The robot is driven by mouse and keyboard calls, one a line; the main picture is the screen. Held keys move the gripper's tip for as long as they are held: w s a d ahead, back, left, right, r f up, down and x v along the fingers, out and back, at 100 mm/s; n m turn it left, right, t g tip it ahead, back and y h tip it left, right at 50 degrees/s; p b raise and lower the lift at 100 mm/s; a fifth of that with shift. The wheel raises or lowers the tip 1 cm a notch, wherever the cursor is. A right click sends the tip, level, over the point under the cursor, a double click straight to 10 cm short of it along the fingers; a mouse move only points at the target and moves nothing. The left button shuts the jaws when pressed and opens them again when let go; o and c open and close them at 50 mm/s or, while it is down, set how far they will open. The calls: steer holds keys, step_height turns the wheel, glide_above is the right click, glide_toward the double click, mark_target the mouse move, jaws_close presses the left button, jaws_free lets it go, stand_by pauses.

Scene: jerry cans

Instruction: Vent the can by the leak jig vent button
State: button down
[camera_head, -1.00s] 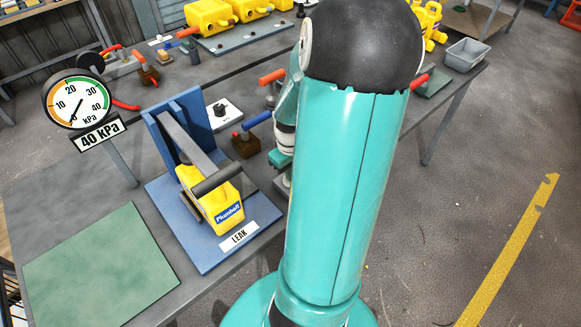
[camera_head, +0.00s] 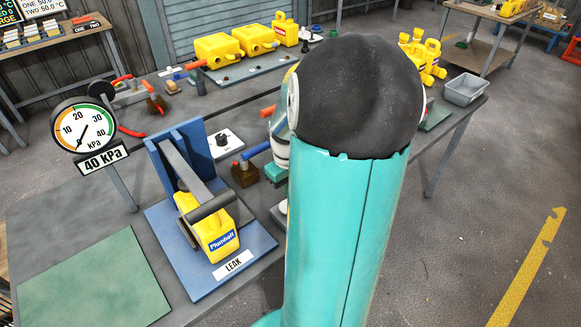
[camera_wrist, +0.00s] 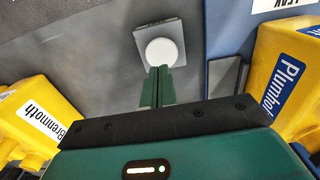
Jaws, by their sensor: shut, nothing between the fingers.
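A yellow can (camera_head: 217,236) labelled Plumholt sits in the blue leak jig (camera_head: 262,240), under its grey clamp bar. In the wrist view the same can (camera_wrist: 280,82) shows at the right, beside the jig's blue base (camera_wrist: 222,75). A white round button (camera_wrist: 161,51) on a square grey block lies just beyond my fingertips. My gripper (camera_wrist: 160,70) is shut and empty, its tips overlapping the button's lower edge in the picture; I cannot tell if they touch it.
A pressure gauge (camera_head: 82,130) above a 40 kPa sign stands left of the jig. A second yellow can (camera_wrist: 35,120), labelled Brenmoth, is at the left in the wrist view. A green mat (camera_head: 90,280) lies at the front left. More yellow cans (camera_head: 222,48) stand at the back.

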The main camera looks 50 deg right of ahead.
step_height(320, 180, up, 8)
steer(key=shift+w, duration=0.2)
steer(key=shift+s, duration=0.1)
stand_by(0.6)
